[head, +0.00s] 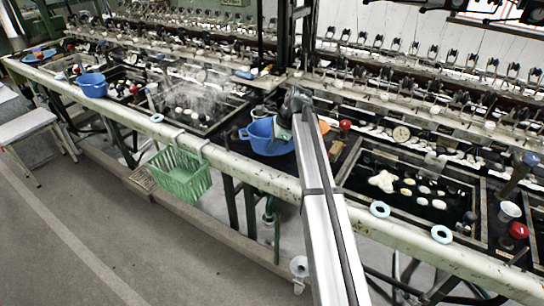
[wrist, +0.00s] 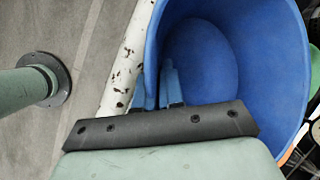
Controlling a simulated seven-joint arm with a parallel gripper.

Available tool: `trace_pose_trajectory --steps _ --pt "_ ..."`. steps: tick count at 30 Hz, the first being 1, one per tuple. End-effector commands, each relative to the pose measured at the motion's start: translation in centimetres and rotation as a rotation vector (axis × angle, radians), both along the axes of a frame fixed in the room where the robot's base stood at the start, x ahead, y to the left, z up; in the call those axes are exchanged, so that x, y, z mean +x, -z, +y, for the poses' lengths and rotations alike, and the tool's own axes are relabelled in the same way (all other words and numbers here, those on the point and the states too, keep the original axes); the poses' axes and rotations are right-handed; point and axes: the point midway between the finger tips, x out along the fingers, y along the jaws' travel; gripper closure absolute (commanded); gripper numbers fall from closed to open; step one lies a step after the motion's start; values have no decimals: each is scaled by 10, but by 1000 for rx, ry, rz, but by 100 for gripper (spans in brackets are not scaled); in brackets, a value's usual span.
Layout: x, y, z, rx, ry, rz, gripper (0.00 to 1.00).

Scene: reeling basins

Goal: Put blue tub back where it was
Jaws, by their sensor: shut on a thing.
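A blue tub (head: 264,140) is on the bench top at the middle of the head view, just behind the pale front rail. It fills much of the wrist view (wrist: 225,60), its open top toward the camera. My gripper (head: 283,127) is at the tub's right rim in the head view. In the wrist view the fingers (wrist: 171,88) reach into the tub at its left side and are shut on its wall. My arm hides part of the tub's right side. I cannot tell whether the tub's base touches the bench. A second blue tub (head: 92,85) stands farther left on the bench.
A green basket (head: 180,175) hangs on the front rail (head: 232,167) left of the tub. Water basins with pale cocoons lie left (head: 190,112) and right (head: 415,190). Light blue rings (head: 380,209) sit on the rail. A stool (head: 28,127) stands at the left.

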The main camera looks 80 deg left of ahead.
Motion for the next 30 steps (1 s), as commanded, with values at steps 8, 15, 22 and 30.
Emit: trace_pose_trajectory --steps 8,15,22,30 --pt "0 24 0 1 0 0 100" --pt "0 46 0 2 1 0 100" --pt "0 46 0 2 1 0 100" --pt "0 48 0 2 1 0 79"
